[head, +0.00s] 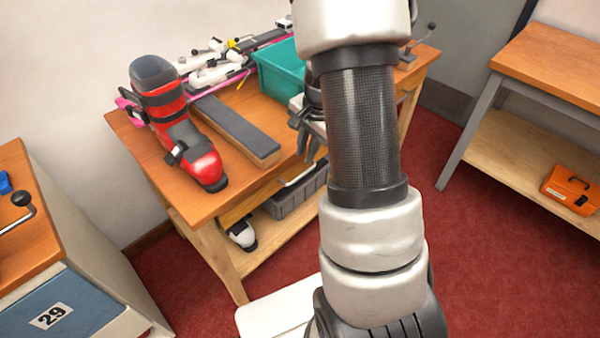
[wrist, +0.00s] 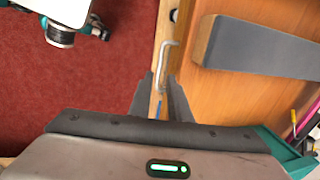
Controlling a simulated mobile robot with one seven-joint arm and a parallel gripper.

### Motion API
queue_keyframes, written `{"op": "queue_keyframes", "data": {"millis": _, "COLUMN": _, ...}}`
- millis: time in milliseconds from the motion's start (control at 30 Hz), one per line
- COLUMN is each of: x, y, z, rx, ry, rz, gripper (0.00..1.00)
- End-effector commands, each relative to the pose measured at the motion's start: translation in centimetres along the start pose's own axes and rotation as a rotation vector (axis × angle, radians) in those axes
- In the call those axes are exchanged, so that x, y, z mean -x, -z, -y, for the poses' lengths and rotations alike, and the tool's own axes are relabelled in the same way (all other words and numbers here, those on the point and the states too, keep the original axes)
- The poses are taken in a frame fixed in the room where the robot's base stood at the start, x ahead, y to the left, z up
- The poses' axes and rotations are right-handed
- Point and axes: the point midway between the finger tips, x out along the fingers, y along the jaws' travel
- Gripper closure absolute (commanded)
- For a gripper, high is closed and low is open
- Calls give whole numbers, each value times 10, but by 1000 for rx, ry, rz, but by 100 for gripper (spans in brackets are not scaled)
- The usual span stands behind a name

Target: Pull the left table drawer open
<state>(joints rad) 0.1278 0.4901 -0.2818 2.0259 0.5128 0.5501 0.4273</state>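The orange-topped wooden bench (head: 240,95) has a pale metal bar handle (head: 303,174) on its front, below the top's edge. In the wrist view the bent handle (wrist: 165,58) lies just ahead of and between my fingertips, close to the bench's front edge. My gripper (head: 308,135) is at the bench front, partly hidden behind my arm. In the wrist view my gripper (wrist: 161,78) has its two dark fingers apart with a gap between them. I cannot tell whether they touch the handle. The drawer front is mostly hidden; no opened gap shows.
A red ski boot (head: 180,125), a grey-topped block (head: 235,125) and a teal bin (head: 280,70) stand on the bench. A grey tray (head: 290,200) sits on its lower shelf. A cabinet (head: 85,265) is at left, another table (head: 550,65) at right. Red carpet (head: 190,275) lies between.

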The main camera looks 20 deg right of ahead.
Motion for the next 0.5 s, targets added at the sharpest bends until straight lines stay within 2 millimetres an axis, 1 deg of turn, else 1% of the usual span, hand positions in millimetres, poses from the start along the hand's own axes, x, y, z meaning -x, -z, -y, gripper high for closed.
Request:
{"op": "queue_keyframes", "data": {"millis": 33, "x": -15, "y": 0, "z": -2, "rx": -3, "ry": -3, "rz": 2, "gripper": 83}}
{"op": "queue_keyframes", "data": {"millis": 200, "x": -52, "y": 0, "z": -2, "rx": -1, "ry": -3, "rz": 2, "gripper": 83}}
{"op": "queue_keyframes", "data": {"millis": 300, "x": -70, "y": 0, "z": -1, "rx": -1, "ry": -2, "rz": 2, "gripper": 83}}
{"op": "queue_keyframes", "data": {"millis": 400, "x": -84, "y": 0, "z": -1, "rx": 0, "ry": -2, "rz": 1, "gripper": 83}}
{"op": "queue_keyframes", "data": {"millis": 500, "x": -92, "y": 0, "z": 0, "rx": 0, "ry": 0, "rz": 0, "gripper": 83}}
